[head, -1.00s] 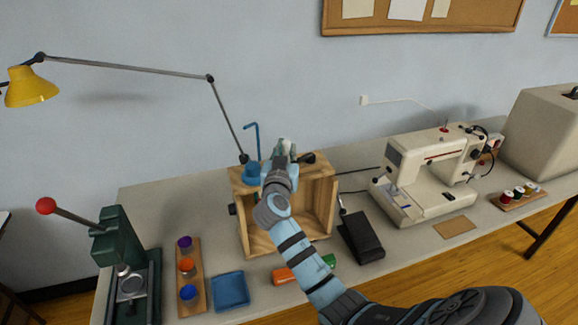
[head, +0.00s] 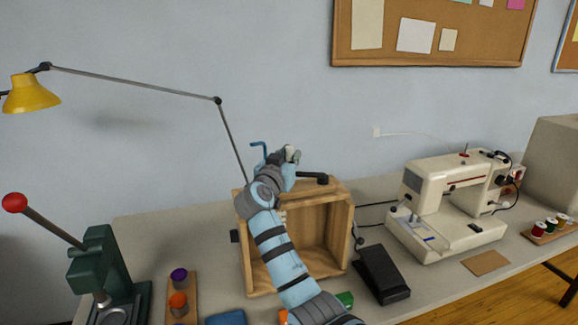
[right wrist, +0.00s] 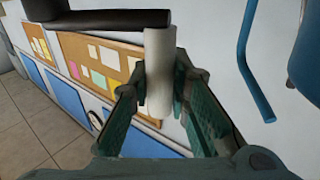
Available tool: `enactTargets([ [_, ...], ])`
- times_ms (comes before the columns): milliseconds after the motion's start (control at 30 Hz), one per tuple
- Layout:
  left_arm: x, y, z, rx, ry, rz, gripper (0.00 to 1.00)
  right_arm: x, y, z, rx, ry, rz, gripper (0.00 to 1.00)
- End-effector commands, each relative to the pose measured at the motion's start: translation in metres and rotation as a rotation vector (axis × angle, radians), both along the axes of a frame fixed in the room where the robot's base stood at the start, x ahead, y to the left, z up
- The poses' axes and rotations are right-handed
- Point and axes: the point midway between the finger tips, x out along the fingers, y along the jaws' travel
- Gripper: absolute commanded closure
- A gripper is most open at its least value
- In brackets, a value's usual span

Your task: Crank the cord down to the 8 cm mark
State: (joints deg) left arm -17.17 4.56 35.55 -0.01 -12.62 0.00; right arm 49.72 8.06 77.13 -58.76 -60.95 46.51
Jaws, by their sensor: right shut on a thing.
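An open-fronted wooden box (head: 340,245) stands on the table in the head view, with a black crank arm (head: 313,177) at its top. My right gripper (head: 284,157) is above the box's top. In the right wrist view its fingers (right wrist: 160,95) are shut around a pale upright cylindrical crank handle (right wrist: 159,60), which joins the dark crank arm (right wrist: 110,20). A bent blue rod (head: 258,147) rises just behind the gripper, partly hidden; it also shows in the right wrist view (right wrist: 243,70). I cannot make out the cord or an 8 cm mark. My left gripper is out of view.
A green press with a red-knobbed lever (head: 55,225) and a strip of spools (head: 178,300) stand at the left. A black foot pedal (head: 382,274) and a sewing machine (head: 440,205) are at the right. A yellow lamp's arm (head: 135,85) reaches down behind the box.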

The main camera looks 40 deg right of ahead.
Motion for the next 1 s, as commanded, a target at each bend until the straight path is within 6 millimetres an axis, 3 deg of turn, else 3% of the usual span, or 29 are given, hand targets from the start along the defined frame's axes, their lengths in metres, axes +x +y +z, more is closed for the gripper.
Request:
enactTargets([
  [600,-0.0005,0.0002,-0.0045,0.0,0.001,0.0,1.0,0.0028,-0.0033,0.0014,0.0,-0.003,0.001,1.0],
  [633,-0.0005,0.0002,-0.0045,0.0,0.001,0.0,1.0,0.0029,-0.0032,0.0014,0.0,-0.003,0.001,0.8],
  [733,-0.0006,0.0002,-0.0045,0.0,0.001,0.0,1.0,0.0028,-0.0031,0.0012,0.0,-0.003,0.001,0.64],
  [1000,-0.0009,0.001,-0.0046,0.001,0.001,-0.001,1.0,0.0027,-0.0033,0.0006,0.0,-0.001,0.0,0.62],
])
